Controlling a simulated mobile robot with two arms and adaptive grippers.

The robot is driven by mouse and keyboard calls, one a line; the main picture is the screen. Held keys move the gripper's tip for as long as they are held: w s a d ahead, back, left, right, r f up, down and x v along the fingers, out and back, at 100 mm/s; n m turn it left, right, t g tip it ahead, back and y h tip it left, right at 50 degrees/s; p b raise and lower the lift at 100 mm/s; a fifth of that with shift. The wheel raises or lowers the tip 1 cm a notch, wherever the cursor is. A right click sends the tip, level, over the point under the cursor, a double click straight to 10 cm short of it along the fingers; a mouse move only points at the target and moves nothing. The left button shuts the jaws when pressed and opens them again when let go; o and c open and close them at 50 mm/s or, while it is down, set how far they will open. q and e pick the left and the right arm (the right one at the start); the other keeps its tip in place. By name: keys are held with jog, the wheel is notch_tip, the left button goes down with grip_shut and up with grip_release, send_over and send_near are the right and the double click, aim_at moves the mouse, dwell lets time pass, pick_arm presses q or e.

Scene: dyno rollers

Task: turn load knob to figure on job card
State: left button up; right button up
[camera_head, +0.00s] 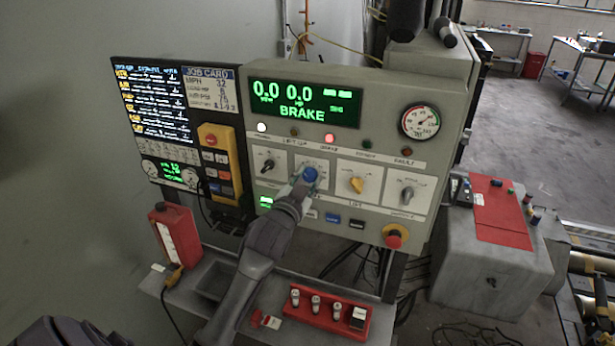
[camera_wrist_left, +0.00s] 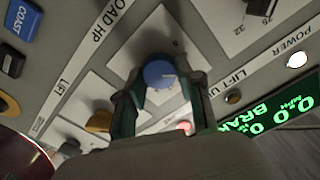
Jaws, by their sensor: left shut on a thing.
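The load knob (camera_head: 310,174) is blue and sits on a white dial plate of the grey control panel. It also shows in the left wrist view (camera_wrist_left: 159,74), with a pale pointer mark on its face, beside a "LOAD HP" label. My left gripper (camera_head: 304,178) is shut on this knob, one finger on each side; its fingers show in the left wrist view (camera_wrist_left: 160,95). The job card (camera_head: 209,87) is on the black board to the left, with rows reading about MPH 32 and a load HP figure too small to read surely. My right gripper is not in view.
The panel has a black knob (camera_head: 267,166) left of the load knob, a yellow knob (camera_head: 356,184) and a grey knob (camera_head: 407,195) to its right. A red emergency button (camera_head: 395,236) sits low right. The green display (camera_head: 304,102) reads 0.0, 0.0 and BRAKE.

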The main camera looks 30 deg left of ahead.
pick_arm(q)
jog(key=n+p, duration=0.1)
jog(key=n, duration=0.4)
jog(key=shift+f, duration=0.1)
jog(key=shift+p, duration=0.3)
dwell(0.4)
jog(key=o, duration=1.2)
jog(key=shift+c, duration=0.2)
jog(key=shift+s, duration=0.15)
jog(key=v, duration=1.1)
jog(key=shift+s, duration=0.4)
